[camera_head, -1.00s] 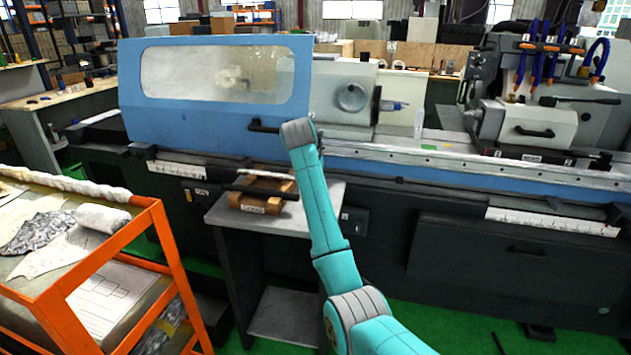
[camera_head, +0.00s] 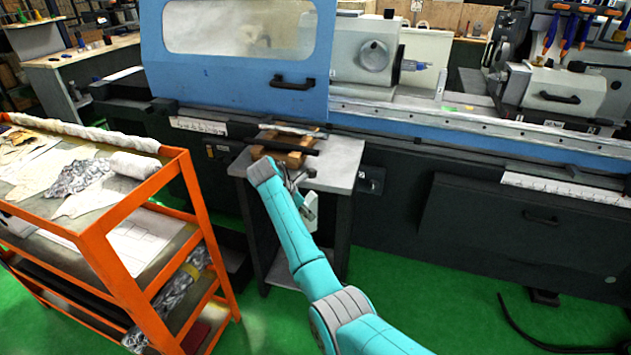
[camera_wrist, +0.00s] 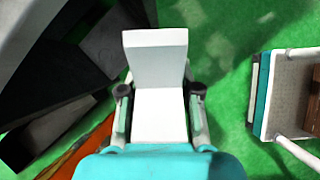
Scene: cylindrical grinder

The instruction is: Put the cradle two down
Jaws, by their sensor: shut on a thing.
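My gripper (camera_wrist: 159,95) is shut on a white angled piece with two flat faces, likely cradle two (camera_wrist: 160,115). One finger is on each side of it. In the head view, the white piece (camera_head: 310,210) shows beside my wrist, in front of the small grey-topped stand (camera_head: 335,178). My gripper (camera_head: 298,188) is partly hidden by my teal arm there. Wooden blocks (camera_head: 290,158) lie on the stand, with a dark bar (camera_head: 285,146) across them. I cannot tell the exact gap between the held piece and the stand.
The grinder (camera_head: 420,165) stands behind the stand, with its blue guard (camera_head: 230,95) to the left. An orange cart (camera_head: 105,250) with cloths and papers is at the left. Green floor (camera_head: 440,290) is open at the front right. A black cable (camera_head: 540,340) lies at the lower right.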

